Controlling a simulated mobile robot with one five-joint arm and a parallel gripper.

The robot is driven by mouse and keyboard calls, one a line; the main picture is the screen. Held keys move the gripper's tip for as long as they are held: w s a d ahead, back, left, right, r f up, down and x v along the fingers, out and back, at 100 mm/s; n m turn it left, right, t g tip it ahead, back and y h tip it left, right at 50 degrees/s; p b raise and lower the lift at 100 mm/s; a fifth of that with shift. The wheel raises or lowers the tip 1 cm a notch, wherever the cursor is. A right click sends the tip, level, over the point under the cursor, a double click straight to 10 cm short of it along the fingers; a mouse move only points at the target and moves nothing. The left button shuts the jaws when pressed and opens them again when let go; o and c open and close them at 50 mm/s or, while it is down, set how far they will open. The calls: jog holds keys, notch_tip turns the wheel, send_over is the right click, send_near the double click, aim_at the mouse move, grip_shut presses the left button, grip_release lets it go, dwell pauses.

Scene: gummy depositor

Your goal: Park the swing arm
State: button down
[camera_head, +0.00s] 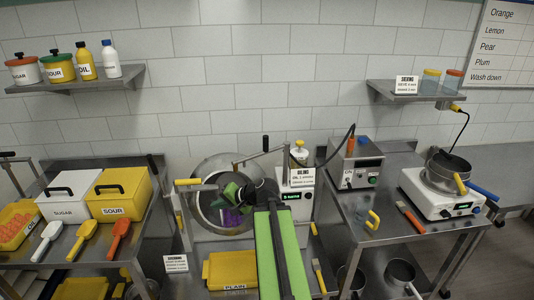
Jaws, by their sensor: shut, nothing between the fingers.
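A steel drum (212,172) with a wide round mouth stands at the middle back, with something purple inside it. A thin metal bar with an upright black grip (265,143) reaches across its upper right; this looks like the swing arm, but I cannot be sure. A yellow-handled lever (195,184) sticks out at the drum's left. My gripper (229,195) is in front of the drum's mouth, below and left of the black grip. It is shut and empty. My arm hides the drum's lower right, and I cannot tell whether the gripper touches anything.
A scale with a digital display (292,196) stands right of the drum. A control box (355,162) with a black cable is further right, then a hotplate (440,197) with a pot. A yellow tray (230,270) lies in front. White and yellow bins (118,192) stand left.

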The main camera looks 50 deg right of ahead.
jog(key=s+d+r+m+t+h+p, duration=0.1)
jog(key=s+d+r+m+t+h, duration=0.35)
jog(key=d, duration=0.65)
jog(key=s+d+r+m+t+h, duration=0.15)
jog(key=s+d+r+m, duration=0.4)
jog(key=d, duration=0.65)
jog(key=w+d+f+n+g+b, duration=0.1)
jog(key=w+f+b, duration=0.1)
jog(key=w, duration=0.9)
jog(key=shift+w+d+h+b, duration=0.25)
jog(key=shift+w+h+b, duration=0.05)
jog(key=shift+w+b, duration=0.05)
